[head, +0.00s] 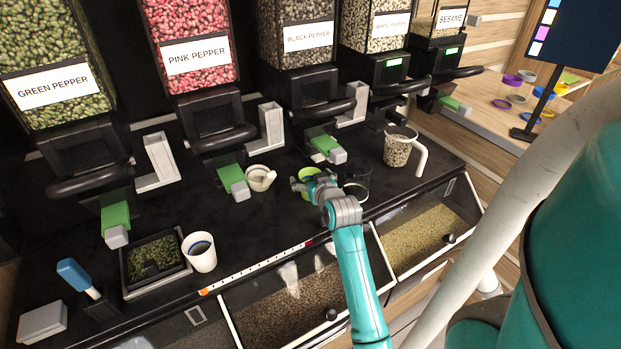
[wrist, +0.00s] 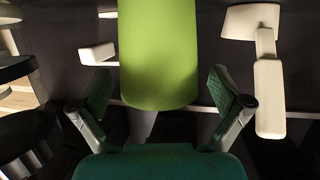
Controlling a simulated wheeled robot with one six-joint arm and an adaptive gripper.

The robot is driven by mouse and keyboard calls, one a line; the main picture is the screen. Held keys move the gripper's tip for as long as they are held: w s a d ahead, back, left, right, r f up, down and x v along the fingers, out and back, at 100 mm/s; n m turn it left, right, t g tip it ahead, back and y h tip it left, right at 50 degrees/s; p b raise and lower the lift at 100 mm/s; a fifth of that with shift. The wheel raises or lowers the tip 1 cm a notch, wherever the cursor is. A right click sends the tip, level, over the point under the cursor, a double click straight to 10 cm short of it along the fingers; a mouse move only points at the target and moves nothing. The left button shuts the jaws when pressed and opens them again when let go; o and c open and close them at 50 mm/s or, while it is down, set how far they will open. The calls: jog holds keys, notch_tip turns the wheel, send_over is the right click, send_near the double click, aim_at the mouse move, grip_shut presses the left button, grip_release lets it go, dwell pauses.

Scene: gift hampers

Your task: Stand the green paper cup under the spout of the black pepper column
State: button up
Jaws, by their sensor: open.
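The green paper cup (head: 308,174) stands on the black counter in front of the black pepper column (head: 297,55), partly hidden by my gripper (head: 309,187). The column's black spout (head: 322,108) is behind and above the cup, so the cup is on the near side of it. In the wrist view, the cup (wrist: 157,55) fills the middle, between the two spread fingers of my gripper (wrist: 162,88). A gap shows on each side of the cup, and the fingers do not visibly press on it.
A white mortar (head: 260,177) is left of the cup. A dark cup (head: 356,176) stands close on its right, and a pepper-filled jug (head: 398,149) farther right. A green-and-grey piece (head: 326,146) sticks out below the spout. A white cup (head: 199,252) stands front left.

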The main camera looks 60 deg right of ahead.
jog(key=v, duration=1.2)
jog(key=shift+n+t+y, duration=0.6)
jog(key=shift+n+y, duration=0.1)
jog(key=shift+y, duration=0.2)
jog(key=a+f, duration=0.2)
jog(key=a, duration=0.2)
jog(key=a+f, duration=0.2)
jog(key=a, duration=0.1)
jog(key=a+f, duration=0.2)
jog(key=a, duration=0.2)
jog(key=shift+s+a, duration=0.1)
jog(key=shift+a, duration=0.2)
jog(key=s+a+f+n+t+y, duration=0.1)
jog(key=s+a+f, duration=0.1)
jog(key=a, duration=0.4)
jog(key=s+a+f+n+y, duration=0.1)
jog(key=s+a+f, duration=0.15)
jog(key=a, duration=0.35)
jog(key=s+a+r+n+t+y, duration=0.1)
jog(key=s+a+r+n+y, duration=0.1)
jog(key=s+a, duration=0.4)
jog(key=s+a+r+n+y, duration=0.2)
jog(key=s+a, duration=0.5)
jog(key=s, duration=0.4)
jog(key=shift+s+a+n+t+y, duration=0.25)
jog(key=shift+n+t+y, duration=0.2)
jog(key=shift+y, duration=0.55)
